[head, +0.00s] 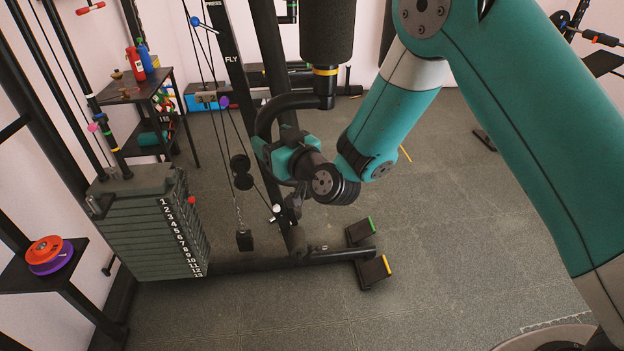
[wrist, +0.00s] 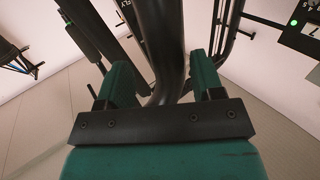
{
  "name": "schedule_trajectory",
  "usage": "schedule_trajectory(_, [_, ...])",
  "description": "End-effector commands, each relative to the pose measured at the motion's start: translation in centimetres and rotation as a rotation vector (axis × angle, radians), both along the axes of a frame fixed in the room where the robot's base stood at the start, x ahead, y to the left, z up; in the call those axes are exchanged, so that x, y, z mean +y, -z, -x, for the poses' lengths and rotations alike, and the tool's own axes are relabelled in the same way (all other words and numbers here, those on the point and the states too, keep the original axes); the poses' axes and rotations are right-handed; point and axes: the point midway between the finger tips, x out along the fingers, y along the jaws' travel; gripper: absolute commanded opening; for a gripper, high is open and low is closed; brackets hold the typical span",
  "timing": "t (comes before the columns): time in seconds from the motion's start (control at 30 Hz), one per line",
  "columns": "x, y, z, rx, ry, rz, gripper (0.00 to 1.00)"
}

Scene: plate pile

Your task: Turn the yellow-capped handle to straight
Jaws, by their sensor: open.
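The black handle (head: 264,115) is a bent tube with a yellow band near its upper end, just below a thick dark pad (head: 327,30). It curves left and down toward my gripper (head: 284,150). In the wrist view the handle's dark tube (wrist: 164,50) runs down between the two teal fingers of my gripper (wrist: 163,82). The fingers are apart, one on each side of the tube. Whether either finger touches it I cannot tell. The lower part of the tube is hidden behind the gripper's black bracket.
A weight stack (head: 150,225) stands at left. A side table (head: 135,90) holds bottles. Machine feet with green and yellow ends (head: 374,272) lie on the floor.

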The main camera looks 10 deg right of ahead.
Motion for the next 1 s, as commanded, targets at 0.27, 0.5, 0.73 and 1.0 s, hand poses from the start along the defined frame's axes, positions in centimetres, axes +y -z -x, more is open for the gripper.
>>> schedule_trajectory(0.27, [-2.2,0.9,3.4,-0.003,0.003,-0.002,0.61])
schedule_trajectory(0.5, [-4.3,0.9,6.7,-0.004,0.003,-0.001,0.61])
schedule_trajectory(0.73, [-6.2,0.5,9.8,-0.003,0.003,-0.001,0.61])
schedule_trajectory(1.0, [-7.2,0.1,11.3,-0.001,0.002,-0.001,0.61])
